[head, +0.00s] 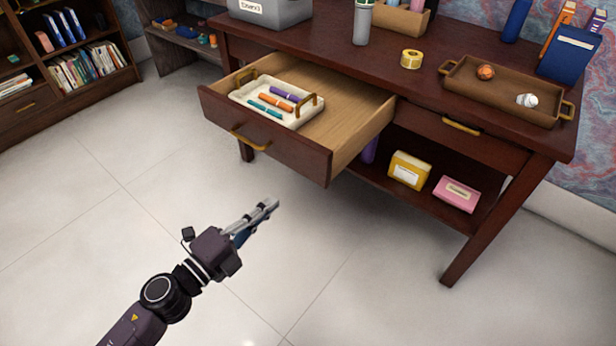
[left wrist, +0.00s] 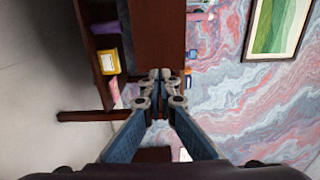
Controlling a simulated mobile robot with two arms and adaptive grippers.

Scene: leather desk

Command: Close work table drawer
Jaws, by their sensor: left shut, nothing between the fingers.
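The work table (head: 420,90) is dark reddish wood. Its left drawer (head: 268,147) is pulled well out, with a brass handle (head: 250,141) on the front. Inside the drawer a white tray (head: 290,120) with brass handles holds an orange, a purple and teal markers. My left gripper (head: 272,205) is shut and empty, in front of and below the drawer front, apart from it. In the left wrist view its fingertips (left wrist: 160,75) meet, with the table's dark wood beyond them. My right gripper is in neither view.
A second drawer (head: 460,132) in the table is shut. A brown tray (head: 505,93) with small balls, a tape roll (head: 411,59) and a grey bottle (head: 362,25) stand on top. Yellow (head: 408,171) and pink boxes (head: 456,194) sit on the lower shelf. The tiled floor (head: 130,220) is clear.

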